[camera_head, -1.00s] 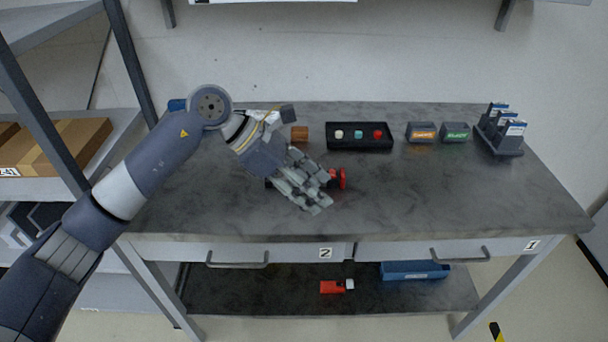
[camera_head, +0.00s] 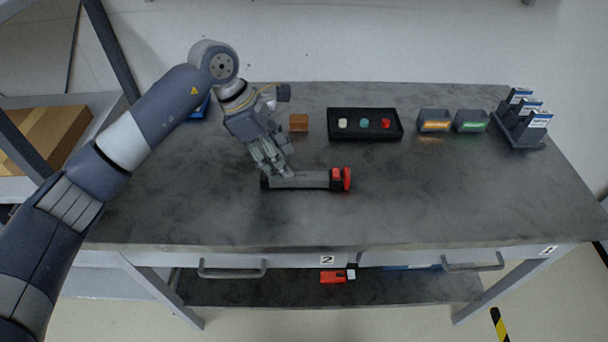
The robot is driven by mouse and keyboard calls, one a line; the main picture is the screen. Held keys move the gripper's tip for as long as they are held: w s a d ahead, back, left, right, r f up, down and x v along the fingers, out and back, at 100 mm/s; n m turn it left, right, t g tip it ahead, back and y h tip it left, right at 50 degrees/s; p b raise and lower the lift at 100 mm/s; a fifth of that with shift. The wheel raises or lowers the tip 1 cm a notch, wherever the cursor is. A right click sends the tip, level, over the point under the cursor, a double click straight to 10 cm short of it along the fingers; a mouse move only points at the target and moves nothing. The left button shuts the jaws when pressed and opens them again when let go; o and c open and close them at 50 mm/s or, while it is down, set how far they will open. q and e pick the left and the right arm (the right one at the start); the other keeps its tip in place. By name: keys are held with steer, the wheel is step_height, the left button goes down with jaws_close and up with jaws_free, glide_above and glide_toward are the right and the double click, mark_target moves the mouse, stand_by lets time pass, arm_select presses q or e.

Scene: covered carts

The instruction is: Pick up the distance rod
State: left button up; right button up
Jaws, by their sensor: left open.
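A grey bar with dark ends and red parts at its right end, which looks like the distance rod (camera_head: 308,180), lies lengthwise left to right on the grey tabletop (camera_head: 430,195). My left gripper (camera_head: 282,172) is open, with its fingers pointing down at the left part of the rod. The fingers cover a little of the rod's back edge; I cannot tell whether they touch it. My right gripper is not in view.
A small brown block (camera_head: 299,123) is right of my left gripper. The right and front tabletop is clear. A red item (camera_head: 333,277) is on the lower shelf.

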mark_target(301, 180)
arm_select(q)
steer(key=shift+d+f, duration=0.15)
steer(key=shift+f, duration=0.15)
steer(key=shift+w+d+f, duration=0.1)
steer(key=shift+d+f, duration=0.05)
steer(key=shift+f, duration=0.2)
steer(key=p+x, duration=0.2)
steer(key=x, duration=0.1)
steer(key=shift+d+f, duration=0.2)
steer(key=shift+d, duration=0.05)
steer(key=shift+d+f, duration=0.15)
steer(key=shift+f, duration=0.35)
jaws_close()
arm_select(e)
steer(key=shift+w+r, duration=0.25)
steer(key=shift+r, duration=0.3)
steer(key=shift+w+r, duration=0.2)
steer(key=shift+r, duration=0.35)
